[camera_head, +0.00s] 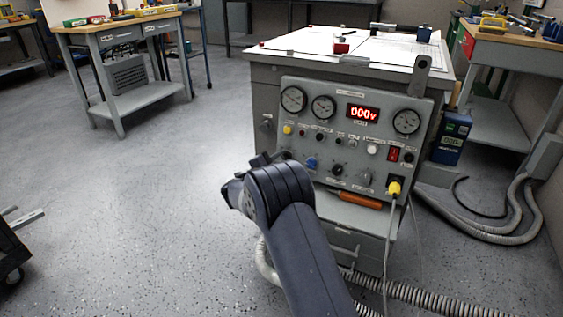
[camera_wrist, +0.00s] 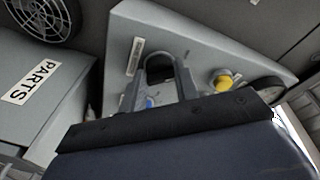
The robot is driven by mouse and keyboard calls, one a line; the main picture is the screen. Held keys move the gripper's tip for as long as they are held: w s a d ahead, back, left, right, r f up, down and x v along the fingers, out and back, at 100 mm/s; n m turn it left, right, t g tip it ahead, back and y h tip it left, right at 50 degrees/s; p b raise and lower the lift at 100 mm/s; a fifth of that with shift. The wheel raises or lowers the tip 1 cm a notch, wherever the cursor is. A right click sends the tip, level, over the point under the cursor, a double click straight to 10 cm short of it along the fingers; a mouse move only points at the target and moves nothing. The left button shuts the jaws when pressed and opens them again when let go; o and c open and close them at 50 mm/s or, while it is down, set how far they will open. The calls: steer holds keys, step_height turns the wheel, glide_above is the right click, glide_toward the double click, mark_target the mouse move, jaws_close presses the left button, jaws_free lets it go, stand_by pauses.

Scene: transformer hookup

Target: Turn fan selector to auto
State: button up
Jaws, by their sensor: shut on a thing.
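The grey control panel (camera_head: 345,135) carries knobs, gauges and a red display (camera_head: 363,112) reading 000V. In the wrist view, my gripper (camera_wrist: 160,78) is at the panel's face (camera_wrist: 205,55), its two grey fingers shut around a dark knob (camera_wrist: 158,66). The knob is partly hidden, and I cannot read its label or pointer setting. In the head view, my wrist and arm stand at the panel's lower left, hiding the fingertips. A yellow knob (camera_wrist: 223,82) sits just right of my fingers in the wrist view and on the panel's left in the head view (camera_head: 287,130).
A blue knob (camera_head: 311,162), black knobs and a red switch (camera_head: 393,154) are close on the panel. A yellow plug (camera_head: 394,188) with a cable is at lower right. Hoses (camera_head: 430,298) lie on the floor. A grey PARTS box (camera_wrist: 40,95) is beside the panel.

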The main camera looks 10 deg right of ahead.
steer(key=shift+r+m+g+y, duration=0.15)
steer(key=shift+m+g, duration=0.3)
steer(key=shift+m, duration=1.4)
steer(key=shift+r+m+g+y, duration=0.15)
steer(key=shift+m+g, duration=0.3)
steer(key=shift+m, duration=1.4)
steer(key=shift+f, duration=0.1)
steer(key=o, duration=1)
steer(key=shift+c, duration=0.2)
steer(key=shift+a, duration=0.1)
steer(key=p+v, duration=0.4)
steer(key=v, duration=0.6)
steer(key=shift+s+a, duration=0.2)
steer(key=shift+s, duration=0.05)
